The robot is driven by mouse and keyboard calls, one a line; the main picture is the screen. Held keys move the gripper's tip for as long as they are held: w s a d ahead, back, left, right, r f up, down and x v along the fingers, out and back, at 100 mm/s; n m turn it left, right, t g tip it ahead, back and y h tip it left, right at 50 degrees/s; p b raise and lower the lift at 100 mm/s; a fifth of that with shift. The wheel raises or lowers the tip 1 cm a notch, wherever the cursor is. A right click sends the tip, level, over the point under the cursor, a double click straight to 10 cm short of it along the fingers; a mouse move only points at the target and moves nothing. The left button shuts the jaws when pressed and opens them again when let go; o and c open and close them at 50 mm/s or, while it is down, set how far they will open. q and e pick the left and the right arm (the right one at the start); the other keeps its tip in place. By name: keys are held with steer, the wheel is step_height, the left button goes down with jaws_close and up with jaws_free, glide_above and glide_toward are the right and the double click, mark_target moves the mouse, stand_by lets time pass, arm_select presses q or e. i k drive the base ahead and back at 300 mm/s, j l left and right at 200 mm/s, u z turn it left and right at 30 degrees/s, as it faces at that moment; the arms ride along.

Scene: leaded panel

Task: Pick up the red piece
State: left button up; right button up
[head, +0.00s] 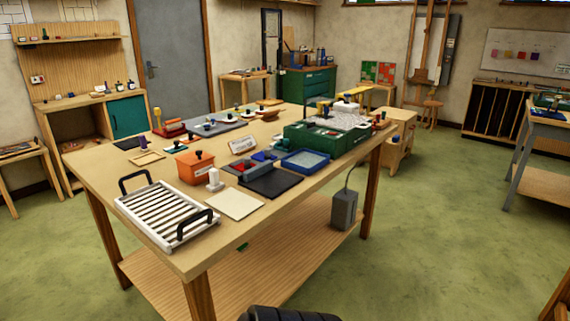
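Several red things show in the head view, and I cannot tell which is the red piece. A small red patch (241,166) shows in a grey tray near the middle of the worktable (95,160), beside a blue piece (264,156). A red block-like thing (173,130) with a dark knob stands at the table's far left edge.
A white slatted rack (167,213) with black handles lies at the near left corner. An orange box (195,167), a blue tray (305,160) and a green machine (318,138) crowd the table. Green floor (440,230) is open right.

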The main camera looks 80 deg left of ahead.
mark_target(242, 165)
steer(key=u, duration=3.05)
